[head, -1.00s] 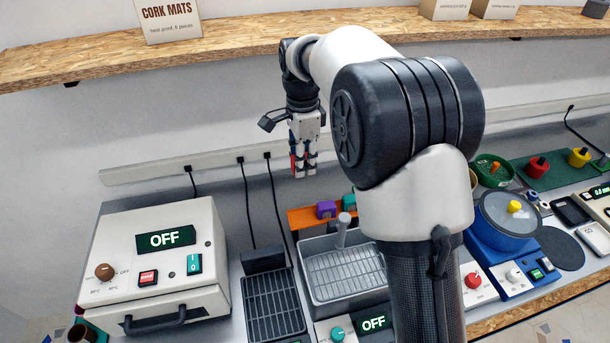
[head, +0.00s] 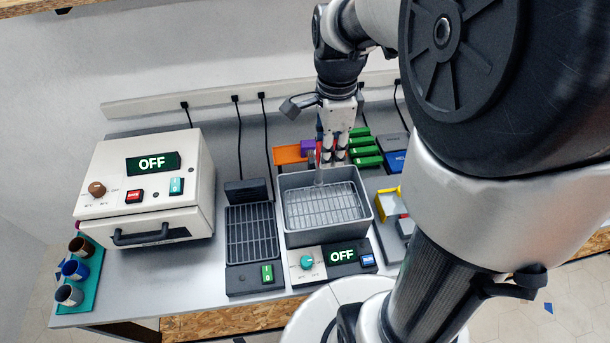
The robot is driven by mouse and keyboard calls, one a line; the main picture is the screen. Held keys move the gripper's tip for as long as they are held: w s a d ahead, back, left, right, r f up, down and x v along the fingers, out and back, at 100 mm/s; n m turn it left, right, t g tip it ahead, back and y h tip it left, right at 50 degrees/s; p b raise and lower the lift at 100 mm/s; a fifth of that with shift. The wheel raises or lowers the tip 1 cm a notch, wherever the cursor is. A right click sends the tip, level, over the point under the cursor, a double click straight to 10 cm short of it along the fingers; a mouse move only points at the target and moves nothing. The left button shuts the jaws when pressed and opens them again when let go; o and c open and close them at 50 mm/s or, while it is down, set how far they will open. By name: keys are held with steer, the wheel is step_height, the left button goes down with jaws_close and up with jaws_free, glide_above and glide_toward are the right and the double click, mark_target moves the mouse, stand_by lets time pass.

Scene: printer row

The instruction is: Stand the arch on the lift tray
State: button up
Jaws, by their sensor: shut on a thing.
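My gripper (head: 335,156) points down at the back of the grey basin, close to its rear rim. It is shut on a small piece, mostly hidden by the fingers, which I take to be the arch. A sliver of red shows at the fingertips' left side, but the piece's shape and tilt are not clear. The lift tray (head: 345,208) is a grey wire grid inside the basin. A grey upright post (head: 319,174) stands at its back, just left of and below the fingertips. I see nothing standing on the grid. I cannot tell the gripper's exact height above it.
A purple piece (head: 307,147) sits on an orange holder (head: 288,154) behind the basin (head: 294,237). Green blocks (head: 364,143) stand to its right. A drip rack (head: 251,236) and a white oven (head: 145,185) lie left. A control panel reading OFF (head: 335,258) is in front.

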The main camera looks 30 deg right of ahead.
mark_target(324, 205)
step_height(324, 205, down, 19)
steer(key=b, duration=0.5)
steer(key=shift+r+b, duration=0.2)
steer(key=shift+b, duration=0.1)
steer(key=shift+f, duration=0.1)
steer(key=shift+f, duration=0.15)
steer(key=o, duration=1.1)
steer(key=shift+c, duration=0.2)
step_height(324, 205, up, 12)
steer(key=r+p, duration=0.1)
steer(key=p, duration=0.3)
steer(key=s+a+r+n+t, duration=0.2)
steer(key=s+a+r+n, duration=0.3)
steer(key=n, duration=0.5)
steer(key=s+a+r+n+t, duration=0.2)
steer(key=s+a+r+n, duration=0.3)
steer(key=s+n, duration=0.3)
steer(key=n, duration=0.3)
steer(key=shift+s+a+r+t, duration=0.2)
steer(key=shift+a+r+t, duration=0.05)
steer(key=shift+a+t, duration=0.1)
